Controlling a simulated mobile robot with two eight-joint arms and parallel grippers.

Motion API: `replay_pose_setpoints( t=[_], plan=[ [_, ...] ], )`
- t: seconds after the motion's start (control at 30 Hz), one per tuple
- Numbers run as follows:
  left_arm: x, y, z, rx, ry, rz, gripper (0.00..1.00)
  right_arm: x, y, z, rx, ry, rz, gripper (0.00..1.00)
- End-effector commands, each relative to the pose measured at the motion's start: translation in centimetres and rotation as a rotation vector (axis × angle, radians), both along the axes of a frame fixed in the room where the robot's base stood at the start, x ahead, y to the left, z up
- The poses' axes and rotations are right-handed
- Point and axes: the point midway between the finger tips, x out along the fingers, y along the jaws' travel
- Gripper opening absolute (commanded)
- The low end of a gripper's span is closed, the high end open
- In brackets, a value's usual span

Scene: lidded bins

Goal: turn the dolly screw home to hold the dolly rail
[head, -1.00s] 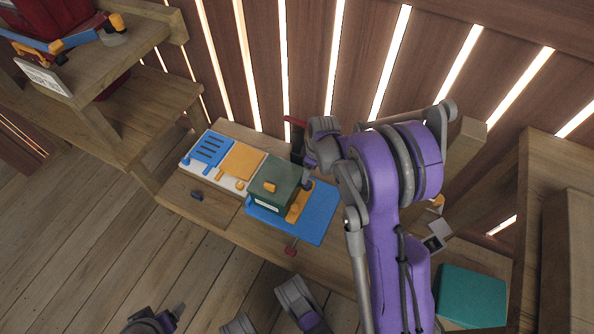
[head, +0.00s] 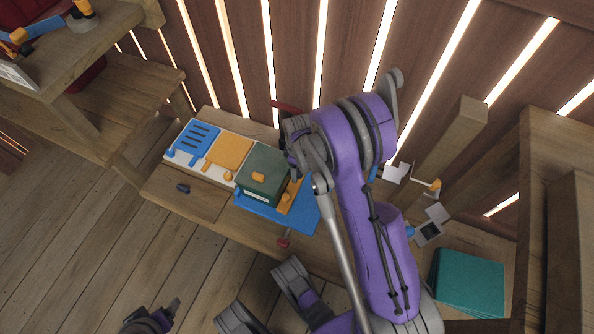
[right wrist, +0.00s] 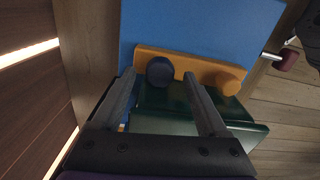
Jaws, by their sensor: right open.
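The orange dolly rail (right wrist: 190,66) lies across the blue plate (right wrist: 200,25), against a dark green box (right wrist: 165,112). A dark blue round screw head (right wrist: 160,70) and an orange knob (right wrist: 229,80) sit on the rail. My right gripper (right wrist: 160,75) is open, with its fingertips on either side of the dark blue head; whether they touch it cannot be told. In the head view, the rail (head: 290,197), plate (head: 310,218) and green box (head: 262,175) stand on the bench, and my arm hides the dark blue head. My left gripper (head: 165,312) is low at the bottom edge, its jaws unclear.
A white board (head: 201,171) with blue and orange panels lies left of the green box. A dark blue piece (head: 183,188) lies near the bench's front edge. A red knob (head: 284,242) projects at the front. A teal box (head: 468,282) stands at the right.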

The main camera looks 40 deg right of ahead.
Motion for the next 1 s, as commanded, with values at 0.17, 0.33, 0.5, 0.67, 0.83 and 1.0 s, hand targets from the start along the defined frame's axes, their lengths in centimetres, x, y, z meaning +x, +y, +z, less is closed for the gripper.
replay_pose_setpoints(
  t=[0.17,0.33,0.5,0.67,0.83,1.0],
  plan=[
    [0.07,0.0,-0.33,0.0,0.0,0.0,0.77,0.0,0.01,-1.27,0.0,0.0,0.0,0.77],
    [0.06,0.0,-0.32,0.0,0.0,0.0,0.77,-0.01,0.01,-1.36,0.0,0.0,0.0,0.77],
    [0.07,0.0,-0.31,0.0,0.0,0.0,0.77,-0.01,0.01,-1.34,0.0,0.0,0.0,0.66],
    [0.06,0.0,-0.31,0.0,0.0,0.0,0.77,-0.01,0.01,-1.33,0.0,0.0,0.0,0.37],
    [0.06,0.0,-0.31,0.0,0.0,0.0,0.77,-0.01,0.01,-1.33,0.0,0.0,0.0,0.06],
    [0.06,0.0,-0.31,0.0,0.0,0.0,0.77,-0.01,0.01,-1.33,0.0,0.0,-0.008,0.0]
  ],
)
